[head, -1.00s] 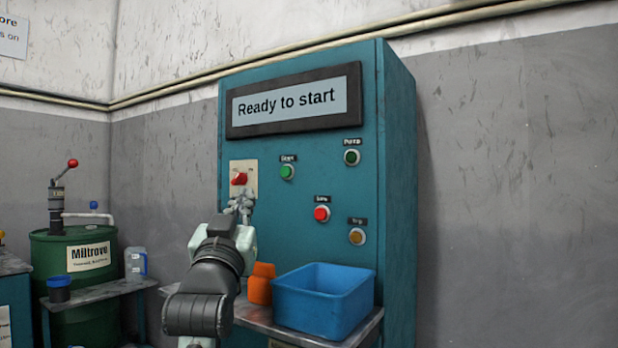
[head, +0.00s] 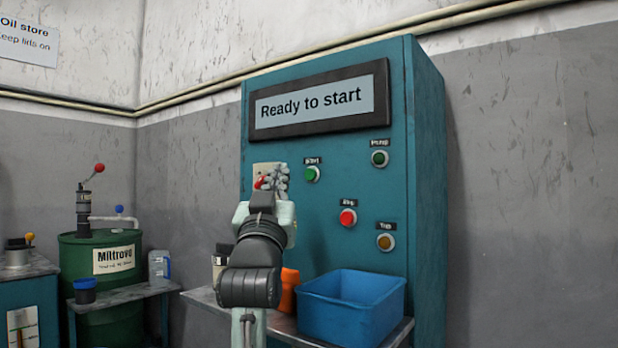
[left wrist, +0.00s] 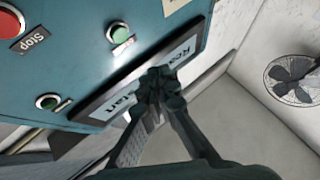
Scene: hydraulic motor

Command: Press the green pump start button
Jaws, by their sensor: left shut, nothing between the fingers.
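A green button labelled Start (head: 312,174) is on the front of the teal cabinet (head: 330,250); it also shows in the left wrist view (left wrist: 120,33). A darker green round fitting labelled Pump (head: 380,158) is at upper right, also in the left wrist view (left wrist: 48,101). My right gripper is not in view.
A display (head: 318,101) reads "Ready to start". A red Stop button (head: 348,218) and an amber Trip fitting (head: 386,242) are lower on the panel. A blue bin (head: 350,310) and an orange object (head: 289,290) are on a shelf below. A green drum (head: 75,248) stands left.

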